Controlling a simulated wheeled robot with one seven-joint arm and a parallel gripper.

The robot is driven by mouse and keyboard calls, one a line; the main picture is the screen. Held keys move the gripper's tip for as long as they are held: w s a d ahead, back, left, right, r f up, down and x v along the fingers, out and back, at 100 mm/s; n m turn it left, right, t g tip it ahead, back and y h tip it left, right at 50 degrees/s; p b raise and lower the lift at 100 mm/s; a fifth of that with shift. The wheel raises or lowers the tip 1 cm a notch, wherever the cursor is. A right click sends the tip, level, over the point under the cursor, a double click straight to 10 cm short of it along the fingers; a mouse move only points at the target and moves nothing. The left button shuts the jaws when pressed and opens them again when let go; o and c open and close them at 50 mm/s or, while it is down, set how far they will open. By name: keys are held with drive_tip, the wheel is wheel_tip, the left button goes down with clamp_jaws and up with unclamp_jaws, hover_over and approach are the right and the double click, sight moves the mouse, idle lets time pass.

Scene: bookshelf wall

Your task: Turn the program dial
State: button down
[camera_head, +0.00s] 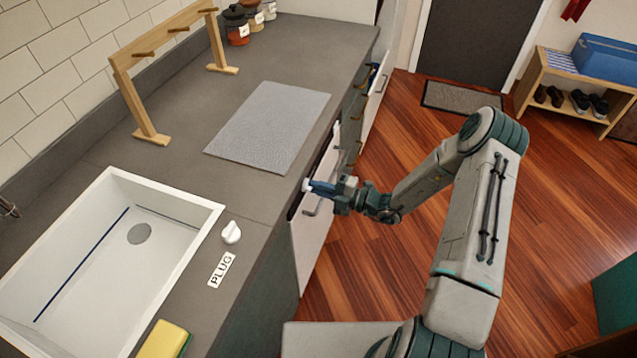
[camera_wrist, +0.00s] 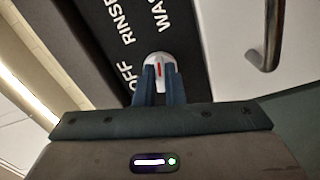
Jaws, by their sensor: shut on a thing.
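The program dial (camera_wrist: 159,58) is a white knob with a red mark, on a dark panel (camera_wrist: 112,50) in the wrist view. White lettering beside it reads "OFF", "RINSE" and a cut-off "WA". My gripper (camera_wrist: 160,82) has its two blue fingers shut on the dial, one on each side. In the head view my gripper (camera_head: 322,188) reaches the front of the white appliance (camera_head: 306,252) below the counter edge, and the dial (camera_head: 306,185) shows only as a small white bit at the fingertips. I cannot tell which label the red mark points to.
A metal handle (camera_wrist: 271,35) stands out from the white door close to the dial. Above is the grey counter (camera_head: 190,185) with a sink (camera_head: 205,205), a white knob (camera_head: 231,232) by a "PLUG" label, a grey mat (camera_head: 268,125) and a wooden rack (camera_head: 130,95). The wooden floor is open.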

drive_tip(key=shift+m+p, duration=0.5)
drive_tip(key=shift+m, duration=1.1)
drive_tip(key=c, duration=1.5)
unclamp_jaws()
drive_tip(key=b+v, duration=0.2)
drive_tip(key=v, duration=1.2)
drive_tip(key=shift+a, duration=0.1)
